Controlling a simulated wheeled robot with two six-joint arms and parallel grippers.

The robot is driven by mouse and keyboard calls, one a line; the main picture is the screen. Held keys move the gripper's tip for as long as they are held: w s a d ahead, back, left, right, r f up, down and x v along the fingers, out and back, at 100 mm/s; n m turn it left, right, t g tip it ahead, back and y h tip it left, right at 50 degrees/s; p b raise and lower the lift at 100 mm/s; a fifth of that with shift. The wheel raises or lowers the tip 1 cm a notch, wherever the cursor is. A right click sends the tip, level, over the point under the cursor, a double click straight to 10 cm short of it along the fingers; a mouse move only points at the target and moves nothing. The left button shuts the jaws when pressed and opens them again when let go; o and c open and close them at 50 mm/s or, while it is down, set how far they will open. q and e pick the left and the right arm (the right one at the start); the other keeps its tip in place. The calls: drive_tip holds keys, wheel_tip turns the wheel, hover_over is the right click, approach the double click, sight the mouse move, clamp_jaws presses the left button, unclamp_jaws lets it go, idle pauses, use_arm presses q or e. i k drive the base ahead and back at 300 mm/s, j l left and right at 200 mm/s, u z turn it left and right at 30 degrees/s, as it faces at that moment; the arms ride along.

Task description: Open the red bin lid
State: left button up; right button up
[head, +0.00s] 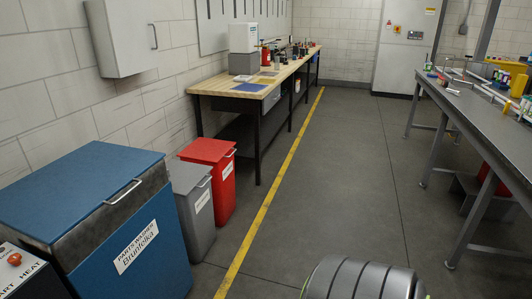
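The red bin (220,196) stands on the floor left of the yellow line, beside a grey bin. Its flat red lid (205,150) is closed on top. A small light handle (231,152) shows at the lid's right edge, and a white label is on the front. Neither of my grippers is in view.
The grey bin (194,214) and a large blue parts washer (135,239) stand on the near side of the red bin. A wooden-topped workbench (247,87) is behind it along the wall. A metal table (478,115) stands at the right. The floor between is clear.

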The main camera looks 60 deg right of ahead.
sight(206, 150)
drive_tip(key=z, duration=1.65)
drive_tip(key=i+l, duration=0.6)
drive_tip(key=i+l+z, duration=0.1)
drive_tip(key=i+l, duration=0.5)
drive_tip(key=i, duration=0.25)
